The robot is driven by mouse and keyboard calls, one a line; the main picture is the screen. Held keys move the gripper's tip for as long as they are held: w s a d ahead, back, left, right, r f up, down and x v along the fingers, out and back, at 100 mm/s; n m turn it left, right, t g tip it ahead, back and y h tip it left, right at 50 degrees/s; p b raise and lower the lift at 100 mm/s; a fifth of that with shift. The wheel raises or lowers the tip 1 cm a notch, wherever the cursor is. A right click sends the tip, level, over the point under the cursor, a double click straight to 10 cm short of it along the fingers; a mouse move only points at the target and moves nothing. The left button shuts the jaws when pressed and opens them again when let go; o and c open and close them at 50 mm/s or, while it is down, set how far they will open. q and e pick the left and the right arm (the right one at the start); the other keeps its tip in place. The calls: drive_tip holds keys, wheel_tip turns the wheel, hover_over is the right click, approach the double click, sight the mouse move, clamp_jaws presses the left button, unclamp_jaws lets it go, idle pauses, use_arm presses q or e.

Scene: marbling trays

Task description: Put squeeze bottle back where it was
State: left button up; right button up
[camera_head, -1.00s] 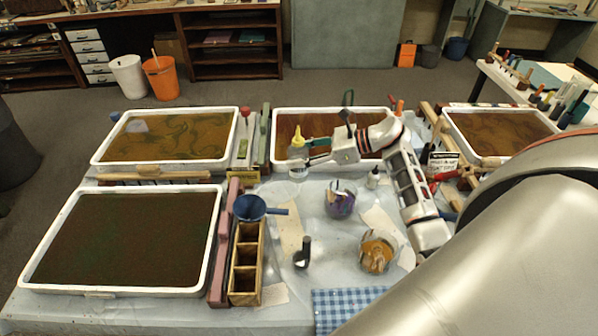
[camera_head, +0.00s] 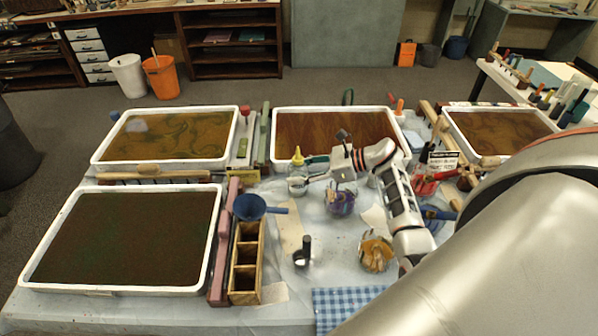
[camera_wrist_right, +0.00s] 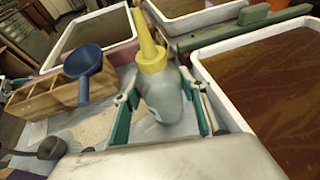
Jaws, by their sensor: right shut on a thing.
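The squeeze bottle (camera_head: 297,160) has a yellow nozzle and a pale grey body. In the head view it is upright just in front of the back middle tray (camera_head: 268,150). My right gripper (camera_head: 299,181) is shut on its body, coming from the right. In the right wrist view, the teal-padded fingers of the gripper (camera_wrist_right: 165,118) lie on both sides of the bottle (camera_wrist_right: 163,92), its nozzle pointing up and away. I cannot tell whether its base touches the table. My left gripper is not in view.
A blue funnel (camera_head: 249,207) sits on a wooden divided box (camera_head: 246,262) left of the bottle. A jar with purple contents (camera_head: 341,203) stands under my right forearm. Another jar (camera_head: 376,254) stands nearer. Clear tabletop (camera_head: 315,220) lies in front of the bottle.

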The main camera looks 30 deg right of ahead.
drive_tip(key=o, duration=0.7)
drive_tip(key=shift+f, duration=0.1)
drive_tip(key=shift+b+v, duration=0.6)
drive_tip(key=shift+v, duration=5.45)
drive_tip(key=shift+a, duration=0.1)
